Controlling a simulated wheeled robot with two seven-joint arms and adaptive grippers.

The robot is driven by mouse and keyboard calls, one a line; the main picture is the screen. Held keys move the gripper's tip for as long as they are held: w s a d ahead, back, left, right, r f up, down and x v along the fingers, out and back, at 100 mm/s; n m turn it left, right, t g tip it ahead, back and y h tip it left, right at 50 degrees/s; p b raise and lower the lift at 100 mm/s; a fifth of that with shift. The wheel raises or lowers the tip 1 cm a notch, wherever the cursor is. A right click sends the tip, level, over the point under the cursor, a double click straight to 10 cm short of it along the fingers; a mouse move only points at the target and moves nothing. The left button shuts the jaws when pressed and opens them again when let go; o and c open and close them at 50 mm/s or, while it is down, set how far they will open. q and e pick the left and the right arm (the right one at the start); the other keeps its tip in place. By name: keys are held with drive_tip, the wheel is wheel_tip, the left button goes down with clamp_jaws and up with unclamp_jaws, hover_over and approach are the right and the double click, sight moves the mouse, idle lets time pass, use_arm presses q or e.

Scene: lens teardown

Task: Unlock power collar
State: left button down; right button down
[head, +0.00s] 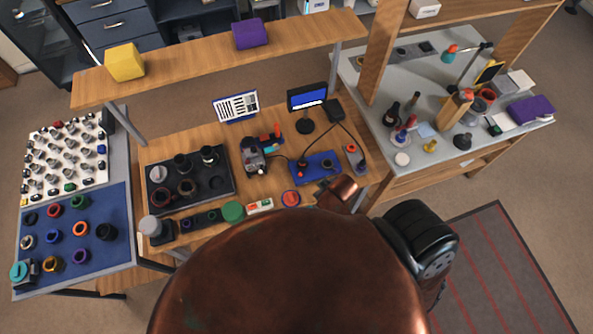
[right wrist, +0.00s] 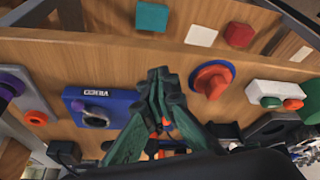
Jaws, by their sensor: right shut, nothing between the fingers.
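My right gripper (right wrist: 158,85) has green fingers with dark tips, shut and empty above the wooden bench. In the right wrist view, a blue block with a white label and a dark round socket (right wrist: 95,118) lies left of the fingers. An orange knob on a blue round base (right wrist: 212,78) lies right of them, apart from the tips. The head view shows the blue block (head: 325,165) and the knob (head: 291,199) near the bench's front. I cannot tell which part is the power collar. My left gripper is not in view.
A white box with green and orange buttons (right wrist: 275,94) lies right of the knob. A small screen (head: 307,97) stands behind the blue block. A dark tray of lens parts (head: 215,187) and a green disc (head: 232,211) are left. My copper-coloured body hides the foreground.

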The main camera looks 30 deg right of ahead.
drive_tip(key=w+a+r+n, duration=0.1)
drive_tip(key=w+a, duration=0.1)
drive_tip(key=w+a+r+n+y, duration=0.1)
drive_tip(key=w+a, duration=0.1)
drive_tip(key=w, duration=0.1)
drive_tip(key=w+a+r+n+y, duration=0.1)
drive_tip(key=w+a+n, duration=0.1)
drive_tip(key=w+a, duration=0.1)
drive_tip(key=shift+t, duration=0.4)
drive_tip(key=w+a+r+n+g+y+p, duration=0.1)
drive_tip(key=w+a+r+n+y, duration=0.1)
drive_tip(key=w+a+r+n, duration=0.3)
drive_tip(key=d+r+n+g+p, duration=0.1)
drive_tip(key=d+r+n+g, duration=0.1)
drive_tip(key=d, duration=0.7)
drive_tip(key=shift+d+r+n+g+h, duration=0.3)
drive_tip(key=shift+n+g, duration=0.1)
drive_tip(key=shift+n, duration=0.3)
drive_tip(key=shift+s, duration=0.1)
